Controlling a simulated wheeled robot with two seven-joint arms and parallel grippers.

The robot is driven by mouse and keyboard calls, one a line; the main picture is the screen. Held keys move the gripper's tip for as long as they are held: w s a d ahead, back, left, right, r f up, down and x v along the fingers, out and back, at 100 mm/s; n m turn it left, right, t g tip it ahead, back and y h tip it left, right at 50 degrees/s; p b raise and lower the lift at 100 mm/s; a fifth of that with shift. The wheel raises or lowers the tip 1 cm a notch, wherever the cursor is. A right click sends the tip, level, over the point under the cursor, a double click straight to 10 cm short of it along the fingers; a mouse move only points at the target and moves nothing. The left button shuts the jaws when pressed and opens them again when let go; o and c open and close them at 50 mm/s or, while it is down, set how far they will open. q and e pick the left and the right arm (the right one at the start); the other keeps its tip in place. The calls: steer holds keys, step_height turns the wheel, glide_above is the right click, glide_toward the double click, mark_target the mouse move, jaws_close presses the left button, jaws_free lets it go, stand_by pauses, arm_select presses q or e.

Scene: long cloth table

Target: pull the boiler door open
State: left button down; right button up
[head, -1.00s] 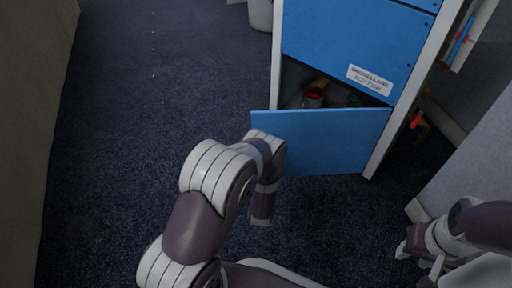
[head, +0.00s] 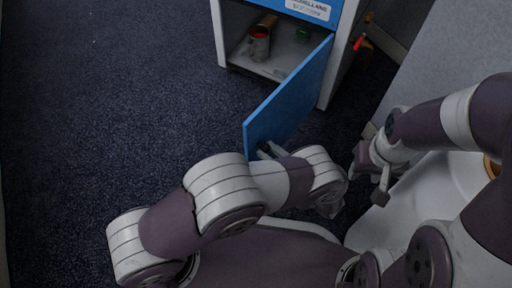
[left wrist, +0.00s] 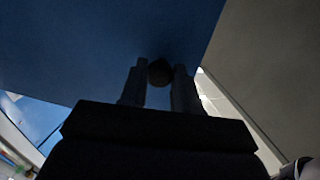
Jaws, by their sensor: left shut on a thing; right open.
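The blue door (head: 289,101) of a white-framed cabinet (head: 222,33) stands wide open, hinged at its right side and swung out towards me. In the head view my left gripper (head: 268,151) is at the door's outer face, near its free edge. In the left wrist view the blue door (left wrist: 95,45) fills the upper left, and a dark round knob (left wrist: 160,71) sits between the two fingers of my left gripper (left wrist: 159,82), which is shut on it. My right gripper (head: 368,182) is open and empty, to the right of the door.
A labelled blue panel (head: 335,10) is above the opening. Dark carpet (head: 110,90) is clear to the left. A grey wall (head: 440,50) stands at the right.

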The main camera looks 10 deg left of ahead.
arm_select(q)
steer(key=shift+s+d+g, duration=0.15)
steer(key=shift+d+g, duration=0.15)
steer(key=shift+d, duration=0.2)
steer(key=c, duration=0.8)
jaws_free()
steer(key=shift+a, duration=0.1)
